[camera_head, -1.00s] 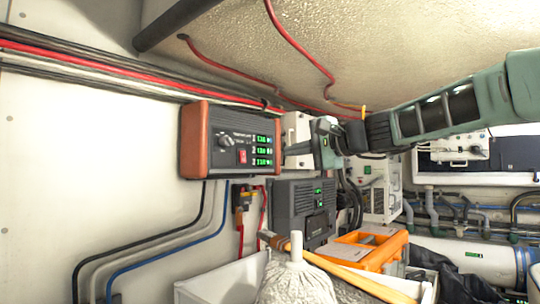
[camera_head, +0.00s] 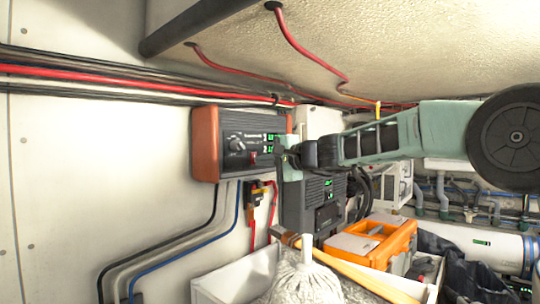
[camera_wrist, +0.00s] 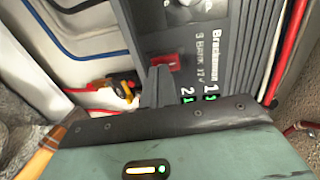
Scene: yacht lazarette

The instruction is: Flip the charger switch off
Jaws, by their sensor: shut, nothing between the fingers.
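The charger (camera_head: 207,145) is a dark box with an orange-brown end, mounted on the left wall. Its face bears a round knob (camera_head: 236,143), green digits and a small red rocker switch (camera_head: 253,158). In the wrist view the switch (camera_wrist: 166,62) shows beside the print on the charger face. My gripper (camera_head: 280,160) is shut and empty, at the charger's right side, covering part of its face. In the wrist view the fingertips (camera_wrist: 158,76) are right at the switch; I cannot tell whether they touch it. The switch's exact tilt is too small to tell.
Red and black cables (camera_head: 120,78) run along the wall above. A grey unit (camera_head: 312,205) hangs below right of the charger. A mop (camera_head: 300,280), a white bin (camera_head: 225,290) and an orange toolbox (camera_head: 372,240) stand below. The wall left of the charger is mostly clear.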

